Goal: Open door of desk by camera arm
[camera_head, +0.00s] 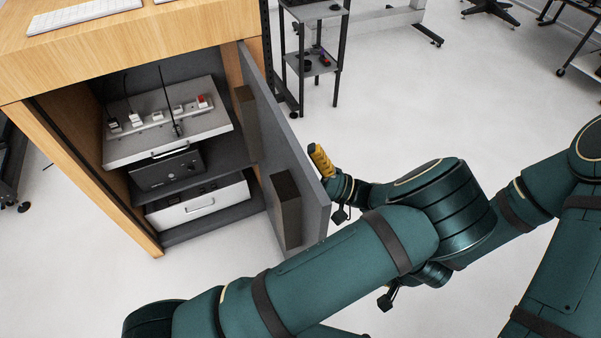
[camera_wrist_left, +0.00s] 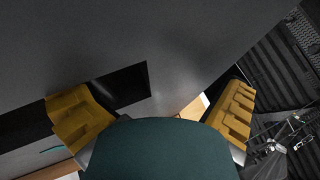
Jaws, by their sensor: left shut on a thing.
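The desk's grey door (camera_head: 273,150) stands wide open, swung out to the right on the cabinet. Two dark blocks sit on its inner face. My left gripper (camera_head: 320,160) is at the outer side of the door, close to its free edge, and is shut on the door. The exact part it holds is hidden in the head view. In the left wrist view, the yellow fingers of my left gripper (camera_wrist_left: 155,115) are far apart, with the grey door (camera_wrist_left: 170,45) filling the space beyond them.
A dark shelf rack (camera_head: 312,70) stands behind. Open white floor lies right of the door.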

